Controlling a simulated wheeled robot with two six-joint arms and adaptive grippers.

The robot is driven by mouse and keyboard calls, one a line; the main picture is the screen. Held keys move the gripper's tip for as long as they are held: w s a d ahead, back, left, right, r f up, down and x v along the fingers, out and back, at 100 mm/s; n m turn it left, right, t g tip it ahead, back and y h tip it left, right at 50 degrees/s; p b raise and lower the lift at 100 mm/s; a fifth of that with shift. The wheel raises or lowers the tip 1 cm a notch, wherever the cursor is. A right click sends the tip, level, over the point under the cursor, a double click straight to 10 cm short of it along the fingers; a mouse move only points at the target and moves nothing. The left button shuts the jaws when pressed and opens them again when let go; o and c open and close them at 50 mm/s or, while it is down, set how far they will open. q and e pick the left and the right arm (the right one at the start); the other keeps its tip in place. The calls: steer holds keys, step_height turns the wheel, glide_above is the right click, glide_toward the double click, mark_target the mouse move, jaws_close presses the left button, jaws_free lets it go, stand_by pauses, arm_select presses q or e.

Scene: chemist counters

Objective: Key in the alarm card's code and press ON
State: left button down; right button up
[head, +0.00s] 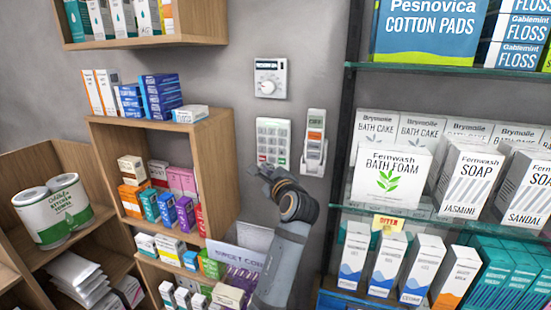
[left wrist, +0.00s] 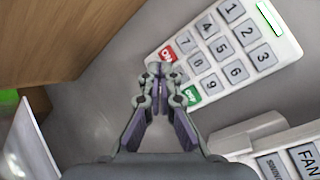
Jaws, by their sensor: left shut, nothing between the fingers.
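The white alarm keypad (head: 274,140) is on the grey wall, below a dial unit. In the left wrist view the keypad (left wrist: 256,83) shows tilted, with digit keys 1 to 9, a red key (left wrist: 168,54) and a green key (left wrist: 191,95); their small labels are hard to read. A small green-edged display (left wrist: 269,18) is at its top end. My left gripper (head: 268,170) is shut and empty at the keypad's lower edge. In the wrist view its fingertips (left wrist: 160,72) appear between the red and green keys, hiding the key there; contact cannot be told. I cannot make out an alarm card. My right gripper is out of view.
A dial unit (head: 269,78) is above the keypad. A wooden shelf (head: 216,130) stands left, glass shelves with boxes (head: 345,207) right.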

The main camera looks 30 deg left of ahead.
arm_select(q)
steer(key=shift+w+d+r, duration=0.15)
steer(key=shift+w+r, duration=0.15)
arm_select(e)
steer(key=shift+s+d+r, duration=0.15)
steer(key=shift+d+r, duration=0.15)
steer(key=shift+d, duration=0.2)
arm_select(q)
steer(key=shift+w+a+f, duration=0.1)
steer(key=shift+w+a, duration=0.05)
steer(key=shift+a, duration=0.05)
steer(key=shift+d, duration=0.15)
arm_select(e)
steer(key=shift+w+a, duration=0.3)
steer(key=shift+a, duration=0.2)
